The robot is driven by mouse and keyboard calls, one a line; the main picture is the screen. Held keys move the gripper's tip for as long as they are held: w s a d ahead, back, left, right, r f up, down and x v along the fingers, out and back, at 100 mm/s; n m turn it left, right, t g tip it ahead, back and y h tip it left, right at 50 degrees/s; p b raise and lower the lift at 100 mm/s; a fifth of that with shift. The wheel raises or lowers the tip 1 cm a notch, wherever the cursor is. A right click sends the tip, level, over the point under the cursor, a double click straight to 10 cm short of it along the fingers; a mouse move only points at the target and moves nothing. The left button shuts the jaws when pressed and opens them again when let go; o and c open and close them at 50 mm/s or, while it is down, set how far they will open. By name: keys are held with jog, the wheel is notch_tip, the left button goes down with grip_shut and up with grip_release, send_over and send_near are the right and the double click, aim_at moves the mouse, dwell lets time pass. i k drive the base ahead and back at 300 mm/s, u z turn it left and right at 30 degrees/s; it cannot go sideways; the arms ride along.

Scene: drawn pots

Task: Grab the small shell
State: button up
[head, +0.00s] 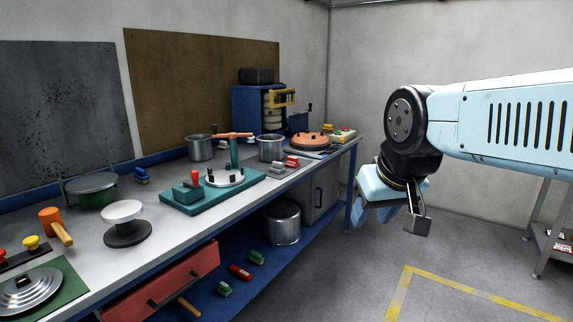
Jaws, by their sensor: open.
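Several grey metal pot shells are in the head view. One shell (200,149) stands upright on the workbench against the back. Another shell (271,149) of similar or slightly smaller size stands to its right, behind the teal fixture. A larger shell (282,224) sits on the blue lower shelf. I cannot tell for sure which one is the small shell. My gripper (390,217) hangs in the air right of the bench, pointing down, open and empty. It is apart from all the shells.
The workbench (168,232) holds a teal fixture (182,199) with a post, a white-topped stand (124,213), a mallet (56,226) and an orange disc (310,141). A red drawer (160,283) stands open at the front. Floor by the yellow line (470,289) is clear.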

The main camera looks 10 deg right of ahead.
aim_at(270, 146)
jog(key=z, duration=0.15)
jog(key=i, duration=2.45)
jog(key=z, duration=0.1)
